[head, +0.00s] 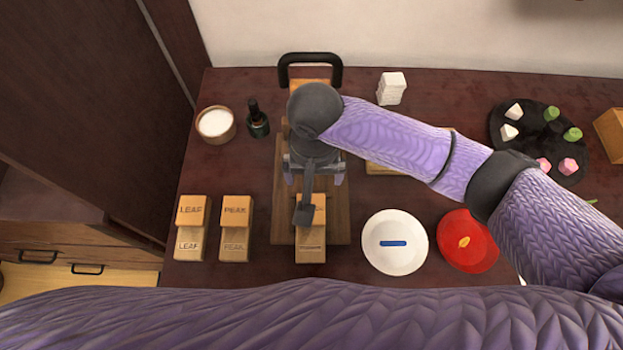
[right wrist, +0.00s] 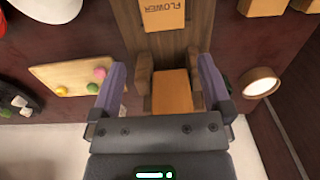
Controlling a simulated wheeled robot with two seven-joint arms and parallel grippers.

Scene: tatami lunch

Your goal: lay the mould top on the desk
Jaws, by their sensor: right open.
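Wooden mould blocks stand on the desk (head: 190,150): a LEAF pair (head: 193,210), a PEAK pair (head: 236,210) and a middle pair (head: 311,243) at the near end of a long wooden board (head: 283,222). In the right wrist view the middle block (right wrist: 163,14) reads FLOWER. I cannot tell which piece is the mould top. My right gripper (head: 314,178) is over the board; the wrist view shows its jaws (right wrist: 160,88) open around empty space, above an orange-brown block (right wrist: 172,95) between two wooden posts. My left gripper is not in view.
A black handle (head: 310,58) rises at the board's far end. A bowl of white powder (head: 215,125) and dark bottle (head: 257,120) stand left. A white lid (head: 395,258), red dish (head: 468,262), black plate (head: 540,110) and white block (head: 391,88) stand right. Bare desk lies between the PEAK pair and board.

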